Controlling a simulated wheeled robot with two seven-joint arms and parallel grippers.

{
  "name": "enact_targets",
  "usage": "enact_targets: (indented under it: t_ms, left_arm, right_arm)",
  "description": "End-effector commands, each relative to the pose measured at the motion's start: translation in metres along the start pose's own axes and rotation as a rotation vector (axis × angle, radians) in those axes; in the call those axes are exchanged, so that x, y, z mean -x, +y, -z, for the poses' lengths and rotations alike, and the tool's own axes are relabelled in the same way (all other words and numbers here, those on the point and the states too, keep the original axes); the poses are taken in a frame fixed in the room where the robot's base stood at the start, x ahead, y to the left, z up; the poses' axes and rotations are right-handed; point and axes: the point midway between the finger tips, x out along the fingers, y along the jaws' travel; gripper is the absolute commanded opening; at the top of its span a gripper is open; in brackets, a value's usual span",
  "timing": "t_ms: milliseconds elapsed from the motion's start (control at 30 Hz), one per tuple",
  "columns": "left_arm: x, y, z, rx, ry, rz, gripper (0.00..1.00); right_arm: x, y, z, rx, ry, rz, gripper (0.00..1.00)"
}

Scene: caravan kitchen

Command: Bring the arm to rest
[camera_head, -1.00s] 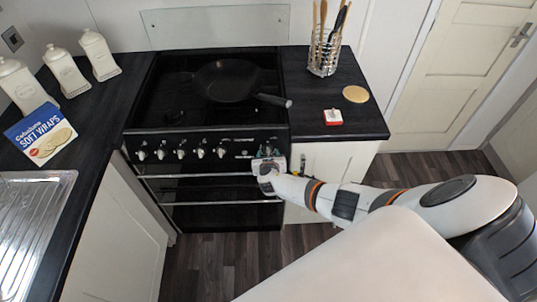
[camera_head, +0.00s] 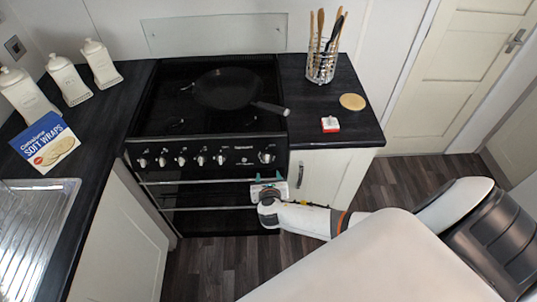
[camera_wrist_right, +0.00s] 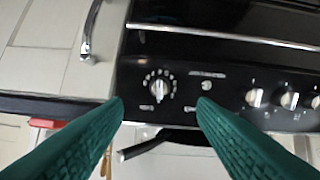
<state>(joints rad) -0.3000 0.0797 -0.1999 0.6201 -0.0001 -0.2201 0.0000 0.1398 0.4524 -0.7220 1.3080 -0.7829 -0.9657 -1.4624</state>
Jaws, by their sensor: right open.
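My right gripper (camera_head: 268,181) is open and empty in front of the black stove, below its row of knobs, with its arm coming in from the lower right. In the right wrist view its two green fingers (camera_wrist_right: 160,110) are spread apart, with a stove knob (camera_wrist_right: 158,87) showing in the gap beyond them. The fingers appear apart from the knob. My left gripper is not in view.
The stove (camera_head: 163,197) carries a dark frying pan (camera_head: 226,88). The right counter holds a utensil holder (camera_head: 321,67), a round tan disc (camera_head: 352,101) and a red-white item (camera_head: 330,124). A cabinet handle (camera_head: 299,174) is close by. Floor (camera_head: 237,263) is open below.

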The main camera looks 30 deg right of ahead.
Motion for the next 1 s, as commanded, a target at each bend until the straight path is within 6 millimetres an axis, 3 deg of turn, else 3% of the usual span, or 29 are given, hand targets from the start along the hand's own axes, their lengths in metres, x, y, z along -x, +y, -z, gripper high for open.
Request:
enact_targets:
  t_ms: [433, 567, 667, 767, 867, 1000]
  left_arm:
    - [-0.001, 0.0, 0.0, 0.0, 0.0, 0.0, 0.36]
    - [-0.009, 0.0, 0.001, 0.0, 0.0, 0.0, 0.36]
    - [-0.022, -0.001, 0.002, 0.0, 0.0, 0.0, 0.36]
    - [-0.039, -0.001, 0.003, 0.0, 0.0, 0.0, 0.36]
    - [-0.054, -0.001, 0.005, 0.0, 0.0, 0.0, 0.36]
    - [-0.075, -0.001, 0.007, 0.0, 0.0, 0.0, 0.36]
  right_arm:
    - [-0.001, 0.0, -0.002, -0.002, -0.002, -0.001, 0.52]
    - [-0.006, 0.005, -0.031, -0.077, -0.06, -0.008, 0.52]
    - [-0.01, 0.014, -0.088, -0.24, -0.171, -0.03, 0.52]
    - [-0.009, 0.026, -0.163, -0.481, -0.318, -0.086, 0.52]
    - [0.002, 0.039, -0.24, -0.751, -0.456, -0.179, 0.52]
    - [0.032, 0.058, -0.343, -1.146, -0.607, -0.367, 0.52]
